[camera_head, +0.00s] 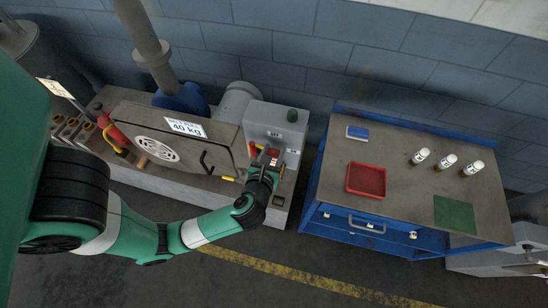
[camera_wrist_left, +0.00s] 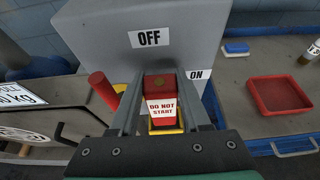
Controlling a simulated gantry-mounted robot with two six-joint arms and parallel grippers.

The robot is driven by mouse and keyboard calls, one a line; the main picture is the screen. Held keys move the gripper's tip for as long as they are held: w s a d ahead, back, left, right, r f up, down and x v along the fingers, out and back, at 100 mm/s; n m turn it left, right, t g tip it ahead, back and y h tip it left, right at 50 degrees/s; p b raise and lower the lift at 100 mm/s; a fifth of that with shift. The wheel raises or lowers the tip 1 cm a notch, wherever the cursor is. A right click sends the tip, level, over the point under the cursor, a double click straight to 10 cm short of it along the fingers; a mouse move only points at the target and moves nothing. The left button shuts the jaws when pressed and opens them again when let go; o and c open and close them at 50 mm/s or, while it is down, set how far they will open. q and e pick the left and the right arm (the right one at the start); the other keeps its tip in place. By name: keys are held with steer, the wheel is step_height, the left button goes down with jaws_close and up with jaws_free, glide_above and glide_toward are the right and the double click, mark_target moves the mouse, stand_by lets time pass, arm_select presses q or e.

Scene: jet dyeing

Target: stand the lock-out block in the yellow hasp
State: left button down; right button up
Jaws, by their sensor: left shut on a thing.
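The red lock-out block (camera_wrist_left: 160,84) with a white "DO NOT START" label is between the two fingers of my left gripper (camera_wrist_left: 160,76), which is shut on it. In the head view my left gripper (camera_head: 265,160) is at the front of the grey switch box (camera_head: 262,117), and the block is small there. The yellow hasp (camera_wrist_left: 166,131) shows around the label end of the block in the wrist view, partly hidden by block and gripper. I cannot tell whether the block is seated in it. My right gripper is not in view.
A red lever (camera_wrist_left: 102,88) stands close left of the gripper, by the box's "OFF" label (camera_wrist_left: 149,39). The grey machine (camera_head: 150,145) lies to the left. The blue bench (camera_head: 330,205) on the right holds a red tray (camera_head: 366,180), a blue block, white-capped vials and a green mat.

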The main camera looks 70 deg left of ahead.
mark_target(273, 161)
arm_select(q)
steer(key=shift+w+a+f+b, duration=0.1)
steer(key=shift+f+b, duration=0.2)
steer(key=shift+f, duration=0.6)
steer(key=shift+w+a+f+b, duration=0.1)
steer(key=shift+f+b, duration=0.15)
steer(key=shift+f, duration=0.65)
steer(key=shift+f, duration=0.15)
steer(key=shift+c, duration=1.8)
jaws_free()
steer(key=shift+r, duration=0.25)
steer(key=v, duration=1.2)
steer(key=shift+p, duration=0.45)
